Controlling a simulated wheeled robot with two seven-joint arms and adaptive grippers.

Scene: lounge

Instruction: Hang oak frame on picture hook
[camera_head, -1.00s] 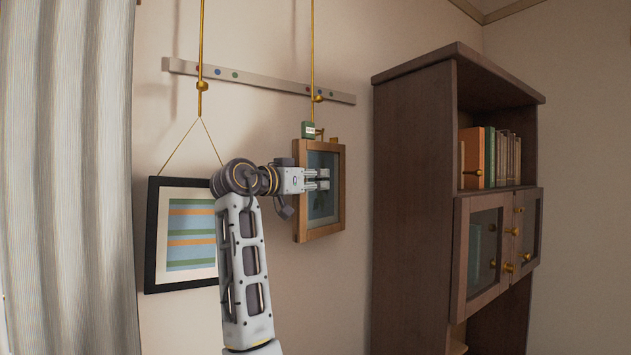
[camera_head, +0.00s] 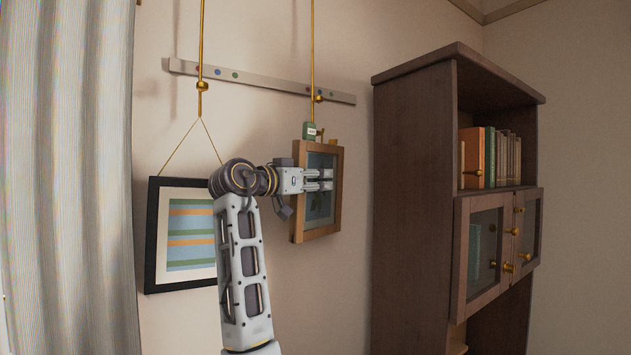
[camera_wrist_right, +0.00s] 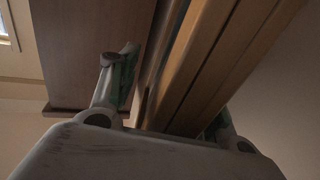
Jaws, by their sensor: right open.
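The oak frame (camera_head: 298,215), with a dark botanical-looking picture, is against or close to the wall, slightly tilted, below the right brass rod (camera_head: 313,60). A brass hook (camera_head: 320,133) and a small green tag (camera_head: 309,131) are at its top edge; I cannot tell whether the frame hangs on the hook. My right gripper (camera_head: 320,180) is open at the frame, its fingers overlapping the picture in the head view. In the right wrist view, the oak wood (camera_wrist_right: 205,65) passes between the spread fingers. My left gripper is not in view.
A black-framed striped picture (camera_head: 152,235) hangs on the left from another brass rod (camera_head: 201,45). A rail with coloured dots (camera_head: 270,85) runs behind the rods. A dark bookcase (camera_head: 415,200) stands at the right, and a grey curtain (camera_head: 70,180) at the left.

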